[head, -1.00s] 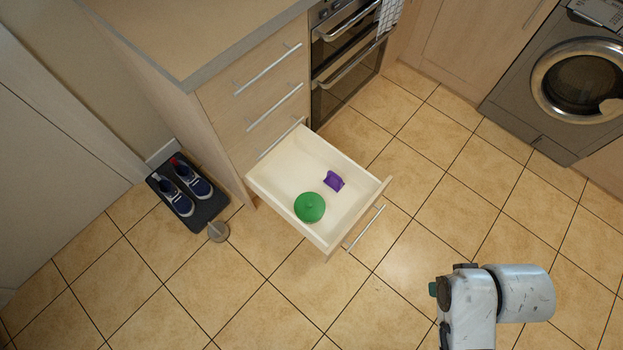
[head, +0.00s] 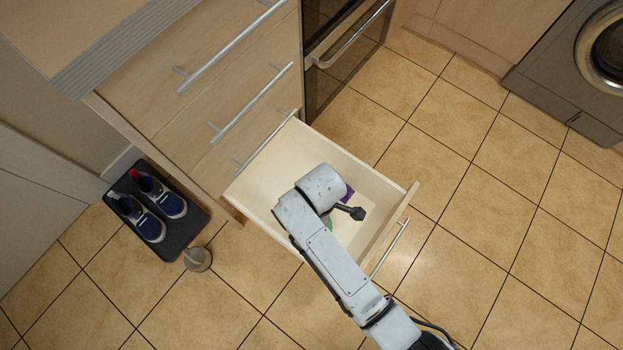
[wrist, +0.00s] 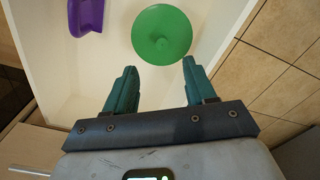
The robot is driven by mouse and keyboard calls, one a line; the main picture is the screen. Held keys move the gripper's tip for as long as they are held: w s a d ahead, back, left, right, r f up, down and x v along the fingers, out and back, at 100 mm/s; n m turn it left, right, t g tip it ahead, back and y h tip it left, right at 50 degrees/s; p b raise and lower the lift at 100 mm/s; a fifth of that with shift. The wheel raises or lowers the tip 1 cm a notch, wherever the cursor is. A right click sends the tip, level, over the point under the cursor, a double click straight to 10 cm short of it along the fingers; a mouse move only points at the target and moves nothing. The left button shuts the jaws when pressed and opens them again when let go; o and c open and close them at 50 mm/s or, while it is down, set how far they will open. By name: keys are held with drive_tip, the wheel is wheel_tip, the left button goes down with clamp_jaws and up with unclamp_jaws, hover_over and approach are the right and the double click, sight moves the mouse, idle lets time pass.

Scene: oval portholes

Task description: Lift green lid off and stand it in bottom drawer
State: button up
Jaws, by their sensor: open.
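The round green lid (wrist: 162,32) with a small central knob lies inside the pulled-out bottom drawer (head: 258,187). In the head view only a sliver of the green lid (head: 329,223) shows past my arm. I cannot tell what is under it. My gripper (wrist: 159,66) is open and empty, its two teal fingers pointing toward the lid's near edge, with the lid beyond the tips. In the head view my arm reaches over the drawer and hides the gripper.
A purple object (wrist: 86,15) lies in the drawer beside the lid; part of it shows in the head view (head: 346,193). The drawer walls surround both. Shoes on a dark mat (head: 180,238) and a doorstop (head: 197,259) are on the floor at left. Tiled floor at right is clear.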

drive_tip(key=shift+n, duration=0.6)
drive_tip(key=f+b, duration=0.1)
drive_tip(key=f, duration=0.1)
drive_tip(key=a+f+b, duration=0.1)
drive_tip(key=f, duration=0.1)
drive_tip(key=a+f+b, duration=0.1)
drive_tip(key=f, duration=0.2)
drive_tip(key=shift+f, duration=0.1)
drive_tip(key=shift+f+b, duration=1.75)
drive_tip(key=shift+f, duration=1.15)
clamp_jaws()
